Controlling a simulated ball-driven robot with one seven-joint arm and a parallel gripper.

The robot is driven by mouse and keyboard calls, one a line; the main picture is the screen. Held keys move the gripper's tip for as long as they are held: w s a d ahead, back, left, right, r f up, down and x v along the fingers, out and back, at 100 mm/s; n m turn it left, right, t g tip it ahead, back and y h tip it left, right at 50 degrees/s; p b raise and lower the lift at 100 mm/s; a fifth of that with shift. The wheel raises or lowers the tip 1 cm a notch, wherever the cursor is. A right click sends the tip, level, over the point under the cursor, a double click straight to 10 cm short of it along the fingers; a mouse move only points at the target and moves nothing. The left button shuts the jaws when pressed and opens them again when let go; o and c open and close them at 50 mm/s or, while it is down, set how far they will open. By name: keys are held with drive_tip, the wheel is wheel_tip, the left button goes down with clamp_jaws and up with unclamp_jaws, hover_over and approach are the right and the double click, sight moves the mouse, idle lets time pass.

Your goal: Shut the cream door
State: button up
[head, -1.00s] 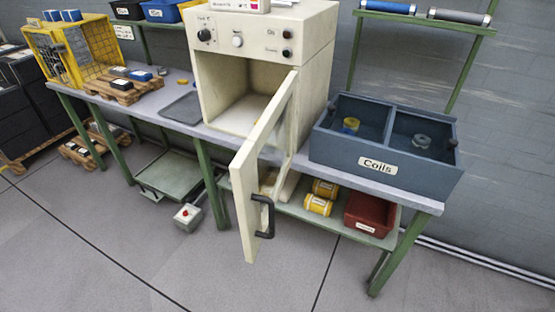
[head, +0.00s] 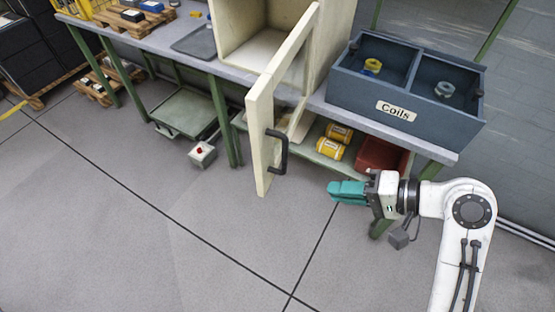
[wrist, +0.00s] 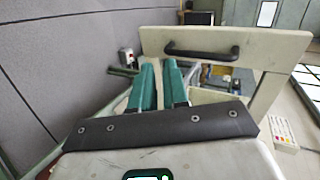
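The cream door (head: 267,129) stands wide open, swung out from the cream cabinet (head: 235,30) on the bench. Its black handle (head: 281,153) is on the free end, on the side towards my arm. In the wrist view the door (wrist: 262,48) stretches across the upper right, with its handle (wrist: 202,52) ahead of and right of the fingers. My gripper (head: 332,190), with teal fingers, is to the right of the handle and apart from it. In the wrist view my gripper (wrist: 160,66) shows a narrow gap between its fingers, with nothing held.
A blue-grey Coils bin (head: 399,98) stands on the bench (head: 440,153) right of the cabinet. Yellow spools (head: 335,141) and a red bin (head: 380,154) sit on the lower shelf. A small box with a red button (head: 202,153) is on the floor. The floor in front is clear.

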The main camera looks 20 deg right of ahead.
drive_tip(key=shift+t+y, duration=0.3)
drive_tip(key=shift+y, duration=0.3)
drive_tip(key=r, duration=0.2)
drive_tip(key=w+r, duration=0.1)
drive_tip(key=r, duration=0.1)
clamp_jaws()
drive_tip(key=p, duration=0.1)
approach(262, 163)
drive_tip(key=shift+y, duration=0.3)
drive_tip(key=x, duration=0.5)
drive_tip(key=shift+d+f, duration=0.2)
drive_tip(key=shift+f, duration=0.1)
drive_tip(key=shift+w+a, duration=0.55)
drive_tip(key=shift+a, duration=0.1)
